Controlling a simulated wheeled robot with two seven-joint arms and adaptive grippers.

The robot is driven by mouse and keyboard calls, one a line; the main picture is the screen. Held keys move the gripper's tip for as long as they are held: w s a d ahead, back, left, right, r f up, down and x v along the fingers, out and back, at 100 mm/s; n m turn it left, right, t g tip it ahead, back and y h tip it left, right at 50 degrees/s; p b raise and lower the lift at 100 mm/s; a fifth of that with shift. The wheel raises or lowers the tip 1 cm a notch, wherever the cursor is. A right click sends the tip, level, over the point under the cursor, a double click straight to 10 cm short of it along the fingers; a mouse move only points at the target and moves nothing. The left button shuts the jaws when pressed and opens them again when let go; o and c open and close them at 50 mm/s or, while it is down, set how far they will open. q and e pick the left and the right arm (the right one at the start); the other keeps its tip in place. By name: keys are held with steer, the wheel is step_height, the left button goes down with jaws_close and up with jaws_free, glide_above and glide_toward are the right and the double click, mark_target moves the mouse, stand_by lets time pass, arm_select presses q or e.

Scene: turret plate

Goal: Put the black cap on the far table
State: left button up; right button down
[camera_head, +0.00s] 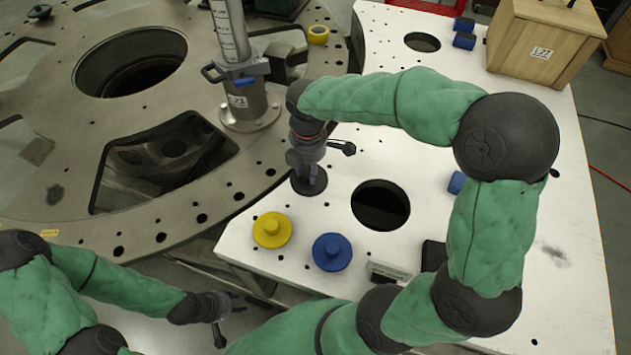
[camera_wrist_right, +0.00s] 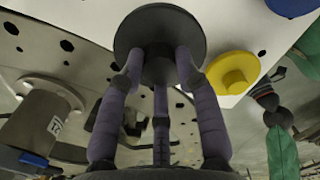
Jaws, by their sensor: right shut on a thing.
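The black cap (camera_head: 310,183) is a dark round disc with a knob, at the left part of the white table (camera_head: 470,110). My right gripper (camera_head: 307,168) reaches down over it and is shut on its knob. In the right wrist view the cap (camera_wrist_right: 135,35) shows its disc beyond the fingers of the gripper (camera_wrist_right: 160,72). I cannot tell whether the disc touches the table top. My left gripper (camera_head: 228,304) hangs low at the lower left, away from the caps; its fingers are too small to read.
A yellow cap (camera_head: 272,230) and a blue cap (camera_head: 332,252) stand near the table's front left edge. A round hole (camera_head: 381,205) is close by. A metal post (camera_head: 240,90) rises from the turret plate (camera_head: 60,190). A wooden crate (camera_head: 540,45) stands at the back right.

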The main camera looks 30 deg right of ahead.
steer(key=shift+s+d+f, duration=0.3)
steer(key=shift+d+f, duration=0.25)
steer(key=shift+f, duration=0.15)
steer(key=shift+s+d+f+b, duration=0.15)
steer(key=shift+f+b, duration=0.4)
steer(key=shift+f, duration=1.2)
steer(key=shift+f, duration=0.15)
steer(key=c, duration=0.9)
jaws_free()
step_height(320, 180, up, 12)
steer(key=p, duration=0.2)
steer(key=shift+p, duration=0.3)
